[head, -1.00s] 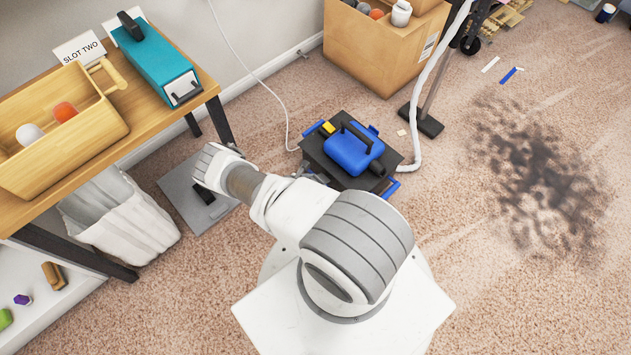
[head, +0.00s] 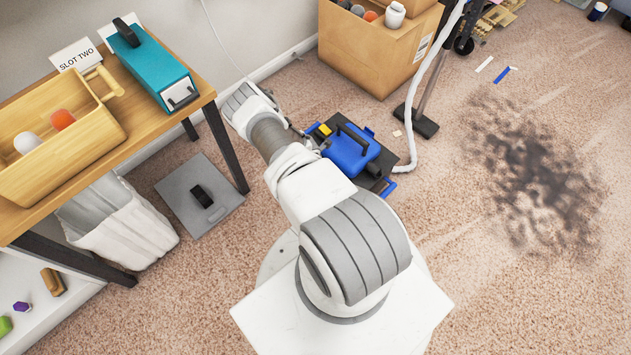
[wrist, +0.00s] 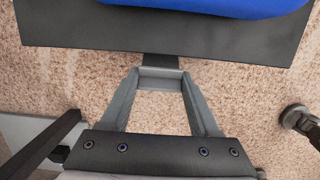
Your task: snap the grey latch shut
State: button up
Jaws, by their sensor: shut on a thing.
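My gripper (wrist: 160,80) is low over the carpet in the wrist view. Its two fingers converge on a small dark grey tab (wrist: 160,61), which looks like the latch, at the edge of a dark flat base (wrist: 100,30). The fingertips cover part of it, so I cannot tell how far it is turned. The blue case (wrist: 215,5) sits on this base.
A wooden table (head: 190,107) at left bears a teal case (head: 150,65) and a wooden tray (head: 95,135). A grey plate (head: 225,200) with a black handle lies on the floor by the table leg. A cardboard box (head: 375,55) and white hose (head: 432,70) stand behind.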

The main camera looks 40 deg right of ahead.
jog(key=shift+w+d+r+y+b, duration=0.15)
jog(key=shift+d+y+b, duration=0.55)
jog(key=shift+y, duration=0.4)
jog(key=shift+d+r+y, duration=0.1)
jog(key=shift+d+y, duration=0.25)
jog(key=shift+y, duration=0.45)
jog(key=shift+a, duration=0.1)
jog(key=shift+w+a+h, duration=0.1)
jog(key=shift+a+h, duration=0.4)
jog(key=shift+h, duration=0.3)
jog(key=shift+a+h, duration=0.35)
jog(key=shift+h, duration=0.35)
jog(key=shift+f+p, duration=0.2)
jog(key=shift+p, duration=0.1)
